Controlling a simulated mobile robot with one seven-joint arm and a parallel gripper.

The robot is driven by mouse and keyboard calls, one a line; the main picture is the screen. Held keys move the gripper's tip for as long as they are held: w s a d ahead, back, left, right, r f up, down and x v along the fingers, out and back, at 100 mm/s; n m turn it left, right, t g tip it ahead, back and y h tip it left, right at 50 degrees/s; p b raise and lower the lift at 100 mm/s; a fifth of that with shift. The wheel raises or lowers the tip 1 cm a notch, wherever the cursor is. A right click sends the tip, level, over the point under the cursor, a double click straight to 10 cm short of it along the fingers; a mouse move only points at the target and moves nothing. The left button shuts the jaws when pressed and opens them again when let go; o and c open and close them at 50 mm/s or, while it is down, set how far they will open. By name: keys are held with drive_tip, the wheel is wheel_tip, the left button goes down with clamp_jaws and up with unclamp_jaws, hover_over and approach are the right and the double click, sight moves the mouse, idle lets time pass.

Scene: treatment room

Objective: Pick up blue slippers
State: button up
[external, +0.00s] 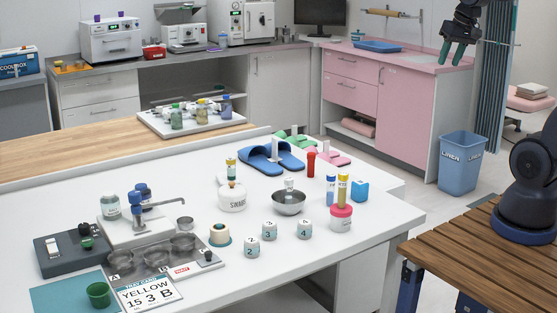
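The blue slippers (270,158) lie side by side at the far edge of the white table, left of the green and pink slippers. A white upright piece stands in front of part of the pair. My gripper (458,58) is at the upper right, high up and well away from the blue slippers. Its greenish fingers point down and are apart, with nothing seen between them.
Green slippers (294,139) and pink slippers (333,157) lie close to the blue pair. A red bottle (311,163), a steel bowl (289,203) and a white swab jar (232,198) stand nearby. A blue linen bin (461,165) stands on the floor.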

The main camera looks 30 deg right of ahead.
drive_tip(key=w+a+r+m+g, duration=0.1)
drive_tip(key=w+a+m, duration=0.1)
drive_tip(key=w, duration=0.6)
drive_tip(key=w+a+r+m, duration=0.1)
drive_tip(key=w+a+m, duration=0.1)
drive_tip(key=w, duration=0.5)
drive_tip(key=m+g+h, duration=0.2)
drive_tip(key=m+g, duration=0.1)
drive_tip(key=m, duration=0.9)
hover_over(276, 146)
drive_tip(key=w, duration=0.1)
wheel_tip(276, 146, down, 29)
drive_tip(key=f, duration=0.7)
drive_tip(key=d+f, duration=0.1)
drive_tip(key=f, duration=0.2)
drive_tip(key=shift+w+f, duration=0.3)
clamp_jaws()
